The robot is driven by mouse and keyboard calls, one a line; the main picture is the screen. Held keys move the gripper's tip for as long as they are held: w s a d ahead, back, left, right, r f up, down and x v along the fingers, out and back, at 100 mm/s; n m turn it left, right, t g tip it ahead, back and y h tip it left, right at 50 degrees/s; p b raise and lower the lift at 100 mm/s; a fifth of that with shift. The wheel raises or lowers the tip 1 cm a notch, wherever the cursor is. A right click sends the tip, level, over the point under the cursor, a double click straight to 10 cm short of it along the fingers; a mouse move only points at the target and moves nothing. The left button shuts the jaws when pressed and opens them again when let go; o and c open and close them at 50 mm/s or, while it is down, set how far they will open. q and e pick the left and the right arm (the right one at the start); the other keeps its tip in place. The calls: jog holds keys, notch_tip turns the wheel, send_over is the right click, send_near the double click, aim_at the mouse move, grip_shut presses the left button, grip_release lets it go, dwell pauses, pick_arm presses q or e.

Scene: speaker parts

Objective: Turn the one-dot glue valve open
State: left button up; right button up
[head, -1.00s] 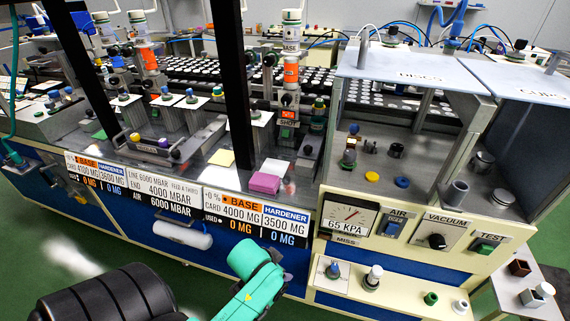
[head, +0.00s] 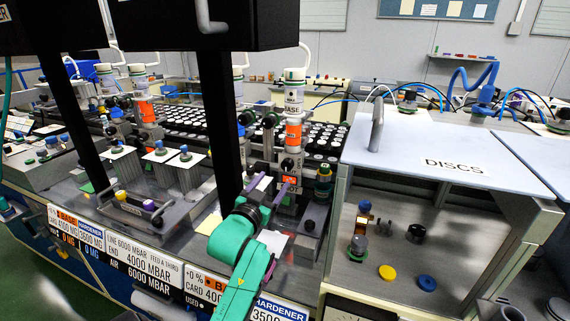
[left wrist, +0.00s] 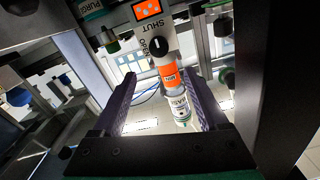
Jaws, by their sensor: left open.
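The nearest glue station has a white valve body with a round black knob (left wrist: 158,47), marked SHUT and OPEN in the left wrist view. In the head view its black knob (head: 287,164) sits below the orange-banded BASE cartridge (head: 293,100). I cannot tell the dot count on its orange plate (left wrist: 148,10). My left gripper (head: 272,183) is open and empty in front of this station, its purple fingers apart. In the left wrist view the open fingers (left wrist: 162,82) frame the cartridge, and the knob lies beyond their tips, apart from them. My right gripper is not in view.
Other glue stations (head: 144,108) stand to the left. A dark post (head: 218,120) rises just left of my gripper. The DISCS cabinet (head: 455,165) stands at right, with yellow (head: 387,272) and blue (head: 427,283) discs inside.

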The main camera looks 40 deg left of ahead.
aim_at(286, 166)
pick_arm(q)
jog(key=x, duration=0.6)
jog(key=shift+f+p, duration=0.25)
jog(key=shift+p, duration=0.15)
jog(key=x, duration=0.4)
jog(key=shift+f, duration=0.15)
jog(key=shift+w, duration=0.1)
grip_shut()
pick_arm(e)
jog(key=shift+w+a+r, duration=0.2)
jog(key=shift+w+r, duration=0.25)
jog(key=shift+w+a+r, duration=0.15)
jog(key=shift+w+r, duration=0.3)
